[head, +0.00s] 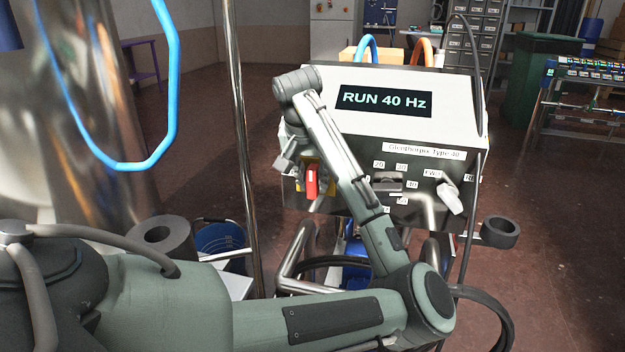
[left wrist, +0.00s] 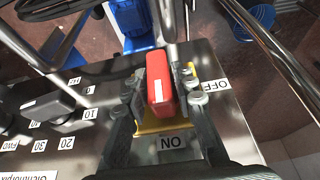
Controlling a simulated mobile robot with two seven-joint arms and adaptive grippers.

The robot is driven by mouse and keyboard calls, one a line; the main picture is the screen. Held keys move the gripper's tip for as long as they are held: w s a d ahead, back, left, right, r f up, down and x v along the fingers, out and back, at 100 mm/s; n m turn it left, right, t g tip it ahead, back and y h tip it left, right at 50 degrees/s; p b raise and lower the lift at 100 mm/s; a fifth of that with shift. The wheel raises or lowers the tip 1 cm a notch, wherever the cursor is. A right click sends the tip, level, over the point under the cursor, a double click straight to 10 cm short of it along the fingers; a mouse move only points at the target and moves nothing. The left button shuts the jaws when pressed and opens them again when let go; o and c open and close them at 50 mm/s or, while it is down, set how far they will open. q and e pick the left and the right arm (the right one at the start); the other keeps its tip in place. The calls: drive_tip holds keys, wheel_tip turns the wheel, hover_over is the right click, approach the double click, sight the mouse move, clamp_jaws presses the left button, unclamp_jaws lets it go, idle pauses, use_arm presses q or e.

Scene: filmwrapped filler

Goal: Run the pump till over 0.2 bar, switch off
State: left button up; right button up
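The pump's control box (head: 350,130) has a display (head: 384,101) reading "RUN 40 Hz". On its front, a red switch handle (head: 311,181) sits on a yellow plate. The handle also shows in the left wrist view (left wrist: 159,84), in line with the ON label (left wrist: 171,142); the OFF label (left wrist: 222,84) is to the right. My left gripper (left wrist: 160,88) is open around the red handle, one finger on each side with narrow gaps. In the head view one finger is left of the handle; the other is hidden. My right gripper is not in view. No pressure reading is legible.
A speed knob (head: 388,183) with number labels and a direction lever (head: 450,196) are right of the switch. A steel pole (head: 240,130) stands just left of the box. A steel tank (head: 110,120) with a blue hose is at left.

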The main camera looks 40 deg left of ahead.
use_arm(q)
clamp_jaws()
